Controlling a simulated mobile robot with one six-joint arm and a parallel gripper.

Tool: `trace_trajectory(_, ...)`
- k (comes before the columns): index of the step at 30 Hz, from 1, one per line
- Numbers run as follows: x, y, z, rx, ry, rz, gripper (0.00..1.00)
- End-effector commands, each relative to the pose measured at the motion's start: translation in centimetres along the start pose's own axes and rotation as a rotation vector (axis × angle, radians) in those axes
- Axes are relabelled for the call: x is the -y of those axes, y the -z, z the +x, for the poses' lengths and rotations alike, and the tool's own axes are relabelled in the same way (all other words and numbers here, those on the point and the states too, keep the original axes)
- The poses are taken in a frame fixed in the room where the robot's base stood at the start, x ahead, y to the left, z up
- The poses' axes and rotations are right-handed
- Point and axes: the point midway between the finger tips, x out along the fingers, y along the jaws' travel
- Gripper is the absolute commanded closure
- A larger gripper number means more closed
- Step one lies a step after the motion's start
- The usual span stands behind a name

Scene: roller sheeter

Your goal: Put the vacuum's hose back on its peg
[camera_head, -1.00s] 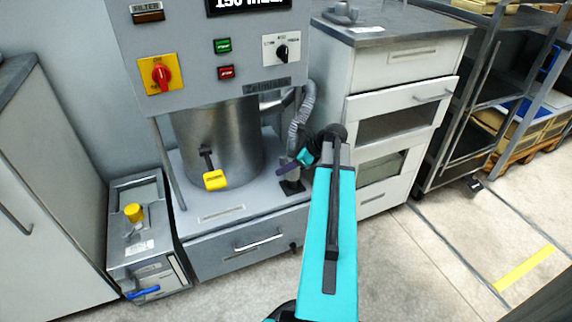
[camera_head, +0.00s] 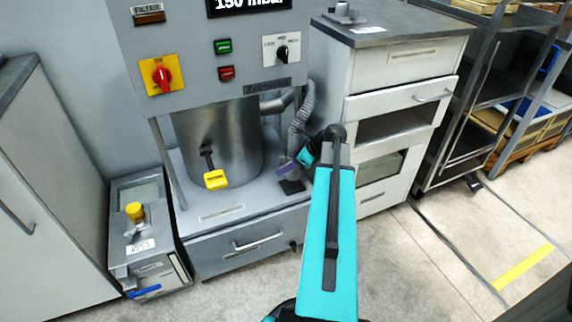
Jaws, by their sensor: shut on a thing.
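The vacuum unit (camera_head: 222,60) is a grey machine with a control panel above a steel drum (camera_head: 228,148). Its grey ribbed hose (camera_head: 299,113) bends down at the drum's right side toward my gripper (camera_head: 288,168). My gripper is small here, beside a dark post with a square foot (camera_head: 292,186) on the grey base. The jaws are shut on the hose end, largely hidden by my teal arm and wrist. I cannot clearly make out the peg.
A yellow-handled lever (camera_head: 215,179) sticks out in front of the drum. A white drawer cabinet (camera_head: 396,110) stands close on the right. A small grey unit with a yellow knob (camera_head: 135,212) stands at left. The floor in front is clear.

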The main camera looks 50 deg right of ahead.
Motion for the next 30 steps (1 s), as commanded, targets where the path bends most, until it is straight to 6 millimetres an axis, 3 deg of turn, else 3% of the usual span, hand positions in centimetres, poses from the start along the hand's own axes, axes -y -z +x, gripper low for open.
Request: trace_trajectory(30, -0.01, 0.7, 0.77, 0.001, 0.0, 0.001, 1.0)
